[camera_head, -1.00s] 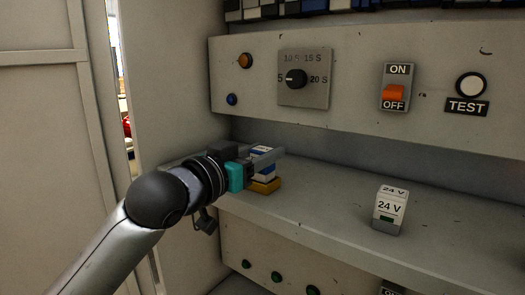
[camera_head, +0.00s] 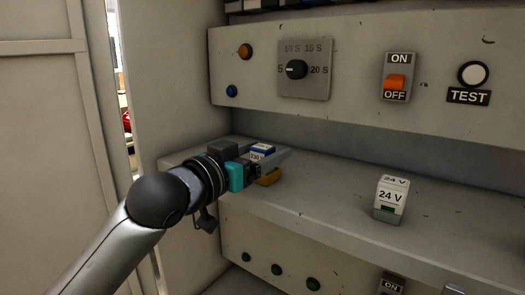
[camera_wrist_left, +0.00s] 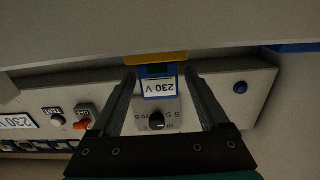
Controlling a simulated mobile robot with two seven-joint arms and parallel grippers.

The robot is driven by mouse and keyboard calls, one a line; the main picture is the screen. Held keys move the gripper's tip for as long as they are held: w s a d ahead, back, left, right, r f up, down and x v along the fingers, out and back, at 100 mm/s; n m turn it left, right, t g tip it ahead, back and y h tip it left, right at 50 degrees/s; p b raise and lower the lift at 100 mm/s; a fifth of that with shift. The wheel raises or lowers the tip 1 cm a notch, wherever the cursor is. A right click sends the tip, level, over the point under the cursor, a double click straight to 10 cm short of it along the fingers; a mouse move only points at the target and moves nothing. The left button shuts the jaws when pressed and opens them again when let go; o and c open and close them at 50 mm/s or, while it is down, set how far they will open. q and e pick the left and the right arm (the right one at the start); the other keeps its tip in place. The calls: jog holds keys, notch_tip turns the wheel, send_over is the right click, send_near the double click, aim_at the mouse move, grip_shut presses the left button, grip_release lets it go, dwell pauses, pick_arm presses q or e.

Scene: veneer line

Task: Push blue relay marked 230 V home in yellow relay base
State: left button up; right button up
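The blue relay (camera_head: 262,149) with a white 230 V label stands at the yellow relay base (camera_head: 268,178) on the shelf's left end. My left gripper reaches it from the left, and its fingers (camera_head: 272,160) hide part of the relay's middle. In the left wrist view, which is upside down, the relay (camera_wrist_left: 158,88) shows between two spread fingers (camera_wrist_left: 159,80), with a small gap on each side. The yellow base (camera_wrist_left: 155,58) is beyond it. How deep the relay sits in the base I cannot tell. My right gripper is not in view.
A white 24 V relay (camera_head: 391,200) stands on the shelf (camera_head: 330,190) to the right, with clear shelf between. The panel above carries a dial (camera_head: 297,69), an ON/OFF switch (camera_head: 396,84) and a TEST button (camera_head: 473,74). A side wall (camera_head: 170,80) is close on the left.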

pick_arm(q)
jog(key=shift+s+a, duration=0.1)
jog(key=b+v, duration=1.3)
jog(key=v, duration=0.2)
dwell(0.6)
jog(key=shift+r, duration=0.1)
